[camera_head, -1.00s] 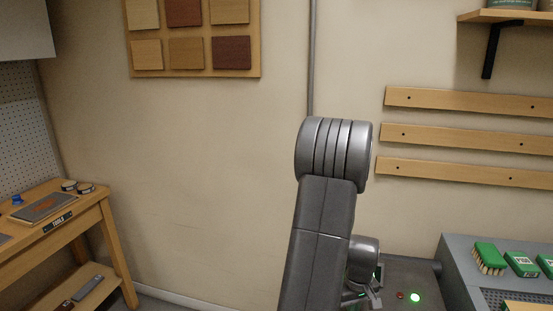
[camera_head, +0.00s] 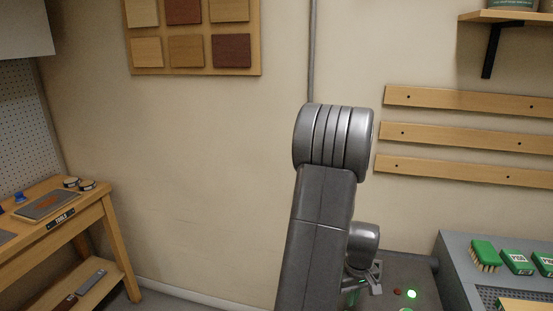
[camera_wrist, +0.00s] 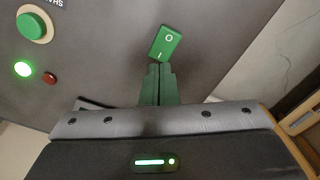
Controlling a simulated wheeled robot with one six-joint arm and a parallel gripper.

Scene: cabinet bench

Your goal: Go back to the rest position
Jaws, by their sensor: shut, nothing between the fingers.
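My gripper (camera_wrist: 159,70) is shut and empty in the wrist view. Its two green-dark fingers lie side by side, with the fingertips just below a green rocker switch (camera_wrist: 166,43) on a grey panel (camera_wrist: 100,50); I cannot tell whether they touch it. In the head view my arm stands up in the middle, and the gripper end is mostly hidden low behind it, near the lit green lamp (camera_head: 411,294).
The panel also carries a round green button (camera_wrist: 32,26) and a small red lamp (camera_wrist: 50,78). A wooden table (camera_head: 90,215) stands at left. Wooden rails (camera_head: 460,135) are on the wall.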

